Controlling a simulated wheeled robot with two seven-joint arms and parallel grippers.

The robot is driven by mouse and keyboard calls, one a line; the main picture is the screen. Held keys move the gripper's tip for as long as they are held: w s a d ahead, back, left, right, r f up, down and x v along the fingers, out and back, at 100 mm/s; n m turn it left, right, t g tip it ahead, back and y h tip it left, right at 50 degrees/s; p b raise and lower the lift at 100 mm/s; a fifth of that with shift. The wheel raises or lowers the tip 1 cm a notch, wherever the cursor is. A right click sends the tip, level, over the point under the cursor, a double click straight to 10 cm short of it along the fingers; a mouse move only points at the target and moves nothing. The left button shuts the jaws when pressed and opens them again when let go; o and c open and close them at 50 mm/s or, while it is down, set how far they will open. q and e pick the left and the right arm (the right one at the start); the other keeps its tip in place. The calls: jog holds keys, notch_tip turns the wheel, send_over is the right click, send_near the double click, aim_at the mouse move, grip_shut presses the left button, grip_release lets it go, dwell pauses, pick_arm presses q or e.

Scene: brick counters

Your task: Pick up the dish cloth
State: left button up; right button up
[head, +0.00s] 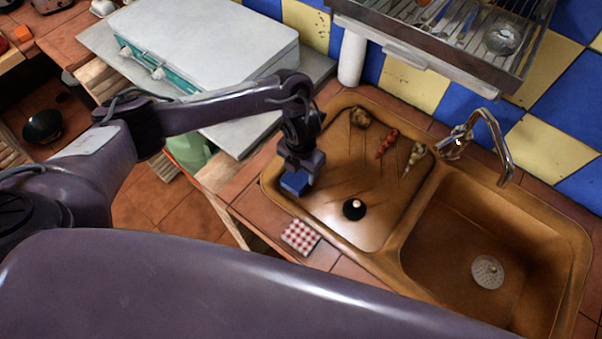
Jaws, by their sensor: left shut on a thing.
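A small red-and-white checked cloth (300,237) lies flat on the tiled counter edge, just left of the sink. It looks like the dish cloth. My left gripper (296,178) points down over the left rim of the sink, above and apart from the checked cloth in the picture. It is shut on a small blue block-like thing (295,184); whether this is a sponge or a folded cloth I cannot tell. My right gripper is not in view.
The brown sink (420,205) has a drainboard with a dark round thing (354,209) and several small food-like items near its back. A tap (490,135) stands behind the basin. A dish rack (450,40) hangs above. A white-lidded stove (205,40) stands at back left.

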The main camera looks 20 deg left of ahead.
pick_arm(q)
jog(key=shift+r, duration=0.55)
notch_tip(320, 180, up, 8)
jog(key=p, duration=0.2)
notch_tip(320, 180, up, 11)
send_over(301, 171)
jog(key=shift+s, duration=0.25)
jog(key=o, duration=0.4)
jog(key=c, duration=0.3)
jog(key=shift+f, duration=0.1)
